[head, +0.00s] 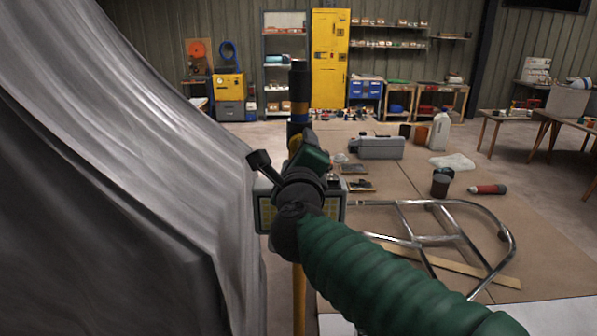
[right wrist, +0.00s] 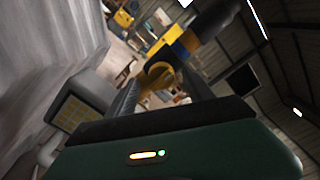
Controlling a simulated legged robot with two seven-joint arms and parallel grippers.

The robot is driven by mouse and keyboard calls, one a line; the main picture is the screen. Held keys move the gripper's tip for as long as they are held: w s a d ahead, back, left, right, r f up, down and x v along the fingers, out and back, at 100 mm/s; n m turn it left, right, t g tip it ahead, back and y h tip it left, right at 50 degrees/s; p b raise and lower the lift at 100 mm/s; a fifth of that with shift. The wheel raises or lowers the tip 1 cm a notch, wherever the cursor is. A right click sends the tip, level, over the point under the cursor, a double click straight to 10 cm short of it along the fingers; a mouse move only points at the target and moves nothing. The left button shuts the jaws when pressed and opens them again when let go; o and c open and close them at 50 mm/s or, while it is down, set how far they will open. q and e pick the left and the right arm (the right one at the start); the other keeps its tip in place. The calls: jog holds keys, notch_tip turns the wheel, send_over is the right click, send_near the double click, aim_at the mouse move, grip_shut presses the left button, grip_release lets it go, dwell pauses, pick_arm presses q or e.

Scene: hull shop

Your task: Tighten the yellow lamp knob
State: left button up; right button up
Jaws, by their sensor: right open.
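The yellow lamp knob (right wrist: 159,72) shows in the right wrist view, ahead of my right gripper (right wrist: 160,82) and between the lines of its two dark fingers. The fingers stand apart, with no clear contact on the knob. In the head view my right gripper (head: 301,140) is at the upright lamp pole (head: 299,90), which is dark with a blue and yellow band; the hand hides most of the knob there. A lamp head with a yellowish grid panel (head: 268,212) hangs beside and below the hand; the panel also shows in the right wrist view (right wrist: 70,113). My left gripper is out of view.
A large grey draped sheet (head: 150,150) fills the left side, close to the lamp. A bent metal tube frame (head: 505,235) lies on the board-covered surface at right. A grey case (head: 378,148), a white jug (head: 439,132) and a dark cup (head: 440,185) stand beyond it.

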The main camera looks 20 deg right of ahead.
jog(key=p+v, duration=1.3)
jog(key=v, duration=0.2)
jog(key=shift+a+f, duration=0.1)
